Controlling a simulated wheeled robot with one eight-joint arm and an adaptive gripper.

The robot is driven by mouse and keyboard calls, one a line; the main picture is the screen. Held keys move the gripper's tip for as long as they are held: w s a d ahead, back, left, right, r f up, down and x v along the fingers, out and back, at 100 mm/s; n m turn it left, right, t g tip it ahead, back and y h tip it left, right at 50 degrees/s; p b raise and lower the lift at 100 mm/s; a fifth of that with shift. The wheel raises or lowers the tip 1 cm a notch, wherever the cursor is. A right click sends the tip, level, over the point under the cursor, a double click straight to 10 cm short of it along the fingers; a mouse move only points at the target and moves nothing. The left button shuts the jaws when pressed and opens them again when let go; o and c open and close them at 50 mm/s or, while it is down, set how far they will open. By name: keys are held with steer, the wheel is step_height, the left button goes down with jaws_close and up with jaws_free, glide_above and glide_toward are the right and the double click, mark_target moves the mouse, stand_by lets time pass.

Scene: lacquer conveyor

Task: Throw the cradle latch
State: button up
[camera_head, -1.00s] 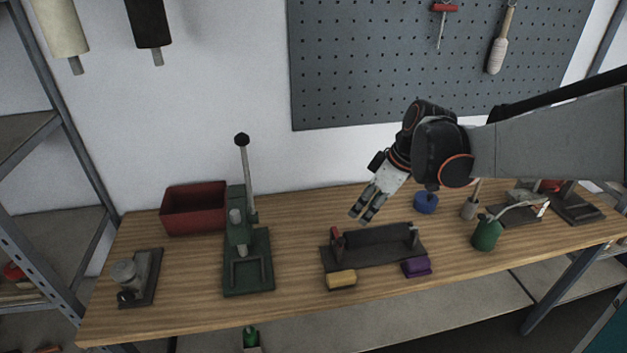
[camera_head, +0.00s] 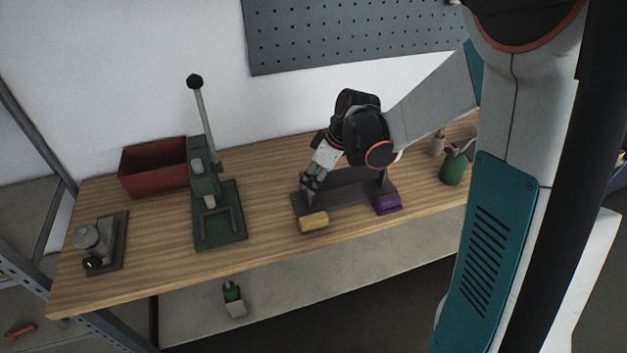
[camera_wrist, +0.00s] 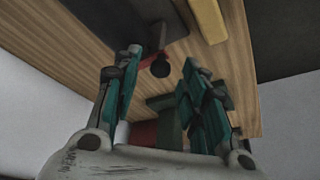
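The dark cradle (camera_head: 352,196) sits on the wooden bench, with a long trough and an upright at its right end. My gripper (camera_head: 310,186) is down at its left end and hides the latch there in the head view. In the wrist view my gripper (camera_wrist: 160,60) is open, its two teal fingers apart. The latch, a red lever with a dark round knob (camera_wrist: 160,69), shows between the fingertips, beside the cradle's dark base (camera_wrist: 160,28). I cannot tell whether a finger touches it.
A yellow block (camera_head: 313,222) and a purple block (camera_head: 387,204) lie in front of the cradle. A green lever press (camera_head: 219,222) and a red bin (camera_head: 153,170) stand to the left. A green can (camera_head: 454,168) stands to the right. Bench between press and cradle is clear.

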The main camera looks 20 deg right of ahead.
steer(key=shift+w+a+f, duration=0.1)
steer(key=shift+f, duration=0.2)
jaws_close()
steer(key=shift+a, duration=0.1)
steer(key=w+a+m+h+b, duration=0.1)
steer(key=w+a+m+h, duration=0.3)
steer(key=m, duration=1.1)
steer(key=shift+w+a+t+h, duration=0.4)
steer(key=shift+a+h, duration=0.3)
steer(key=shift+a, duration=1.05)
